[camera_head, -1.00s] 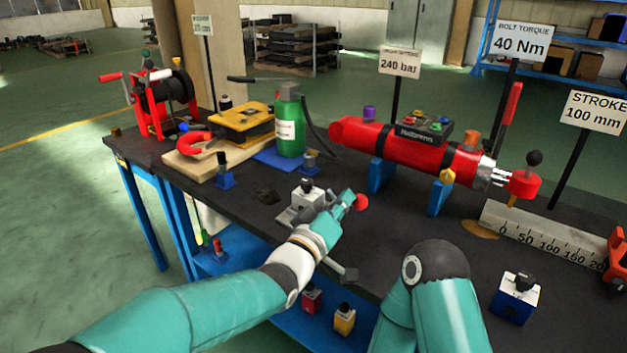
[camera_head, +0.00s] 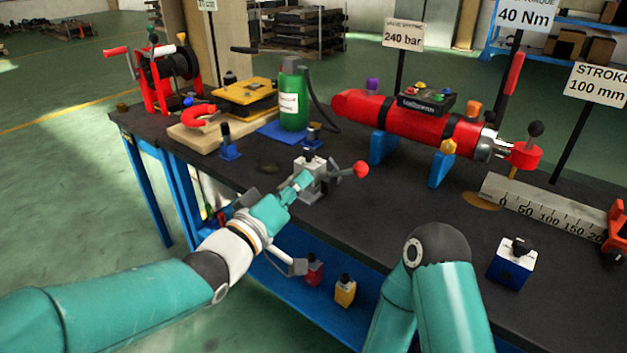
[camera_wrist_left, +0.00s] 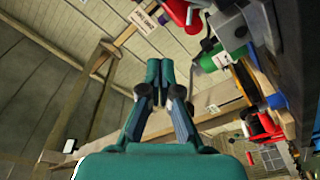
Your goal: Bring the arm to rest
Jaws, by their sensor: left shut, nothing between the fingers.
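My left gripper (camera_head: 302,180) is shut and empty at the near edge of the workbench (camera_head: 345,235). In the head view its tip overlaps a small grey-white device with a red ball lever (camera_head: 361,169); I cannot tell whether they touch. The left wrist view shows the closed fingers (camera_wrist_left: 160,72) with nothing between them. My right arm shows at the bottom right of the head view, but its gripper is out of view.
On the bench are a red cylinder (camera_head: 385,120) on blue stands, a green bottle (camera_head: 293,98), a red winch (camera_head: 150,95), a ruler (camera_head: 545,205) and a blue-white block (camera_head: 511,265). Red and yellow blocks (camera_head: 345,290) are on the blue lower shelf. Open floor lies left.

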